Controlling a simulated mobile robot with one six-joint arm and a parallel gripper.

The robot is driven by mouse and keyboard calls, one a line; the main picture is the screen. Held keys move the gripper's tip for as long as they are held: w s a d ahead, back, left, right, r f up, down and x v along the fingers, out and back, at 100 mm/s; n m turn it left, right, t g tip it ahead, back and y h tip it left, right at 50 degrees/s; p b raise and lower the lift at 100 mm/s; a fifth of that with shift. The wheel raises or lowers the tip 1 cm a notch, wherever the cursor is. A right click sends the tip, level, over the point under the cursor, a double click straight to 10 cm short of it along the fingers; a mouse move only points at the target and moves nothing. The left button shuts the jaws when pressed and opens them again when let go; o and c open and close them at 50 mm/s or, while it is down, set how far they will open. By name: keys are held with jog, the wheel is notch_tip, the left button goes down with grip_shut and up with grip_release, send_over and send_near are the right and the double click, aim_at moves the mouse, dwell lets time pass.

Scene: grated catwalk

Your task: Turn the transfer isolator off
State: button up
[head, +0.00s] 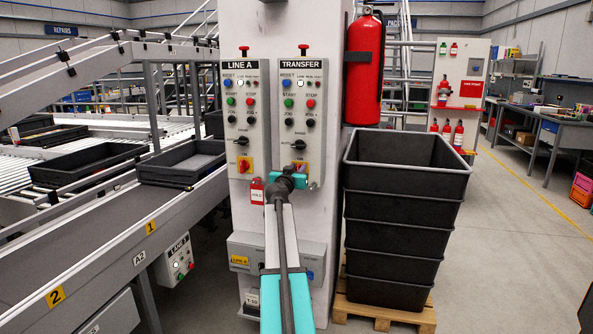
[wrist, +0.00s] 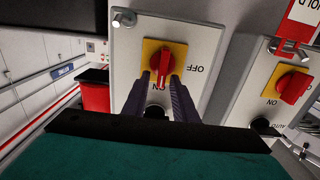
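The transfer isolator is a red rotary handle (wrist: 165,64) on a yellow plate, low on the grey TRANSFER panel (head: 300,75). In the wrist view, which looks upside down, its handle lies in line with the ON mark below it; OFF is at the right. In the head view my gripper (head: 287,180) mostly hides it. In the wrist view my gripper's dark fingers (wrist: 166,80) stand apart, one on each side of the handle. I cannot tell whether they touch it.
The LINE A panel (head: 237,75) stands close on the left, with a similar red isolator (head: 244,166) and a red hold tag (head: 257,190) below. Stacked black crates (head: 400,205) and a fire extinguisher (head: 365,70) stand at the right. A conveyor (head: 110,240) runs at the left.

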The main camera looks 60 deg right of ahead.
grip_shut()
jog(key=shift+a, duration=0.1)
